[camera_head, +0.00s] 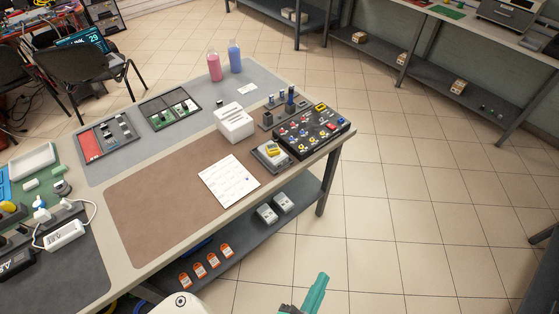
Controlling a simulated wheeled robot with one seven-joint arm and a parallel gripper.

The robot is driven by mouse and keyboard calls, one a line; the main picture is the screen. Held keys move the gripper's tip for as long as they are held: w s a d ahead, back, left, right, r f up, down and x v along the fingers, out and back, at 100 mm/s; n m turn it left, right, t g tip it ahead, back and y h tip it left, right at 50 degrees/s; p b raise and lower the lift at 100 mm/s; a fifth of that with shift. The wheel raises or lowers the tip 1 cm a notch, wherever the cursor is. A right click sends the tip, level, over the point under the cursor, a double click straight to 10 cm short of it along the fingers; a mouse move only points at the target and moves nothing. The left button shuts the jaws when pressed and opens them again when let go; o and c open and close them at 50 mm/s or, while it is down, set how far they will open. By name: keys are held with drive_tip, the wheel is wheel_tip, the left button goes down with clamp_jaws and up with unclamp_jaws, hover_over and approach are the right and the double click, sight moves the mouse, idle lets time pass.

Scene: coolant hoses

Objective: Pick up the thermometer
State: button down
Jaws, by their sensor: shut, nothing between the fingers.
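I cannot tell for certain which thing is the thermometer. A small grey device with a yellow top (272,155) lies on the workbench near its right edge, beside a black board with several coloured knobs (322,131). My gripper (317,291) shows as a teal shape at the bottom of the view, over the floor in front of the bench. It is shut, holds nothing, and is well apart from everything on the bench. Its lower part is cut off by the picture edge.
The workbench (140,216) has a mostly clear brown mat with a white paper (228,180) and a white slotted box (235,123). Pink (214,67) and blue (235,57) bottles stand behind. Its lower shelf (303,207) holds small boxes. The tiled floor at right is clear.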

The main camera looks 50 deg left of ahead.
drive_tip(key=w+a+r+m+y, duration=0.1)
drive_tip(key=w+a+m+y, duration=0.1)
drive_tip(key=w+a, duration=0.35)
drive_tip(key=w+a+m+y, duration=0.1)
drive_tip(key=w+a+y, duration=0.15)
drive_tip(key=a, duration=0.65)
drive_tip(key=m+g+y, duration=0.2)
drive_tip(key=m, duration=0.1)
approach(278, 151)
drive_tip(key=w, duration=0.4)
drive_tip(key=shift+w+f, duration=0.1)
drive_tip(key=shift+w, duration=0.15)
drive_tip(key=shift+a, duration=1.75)
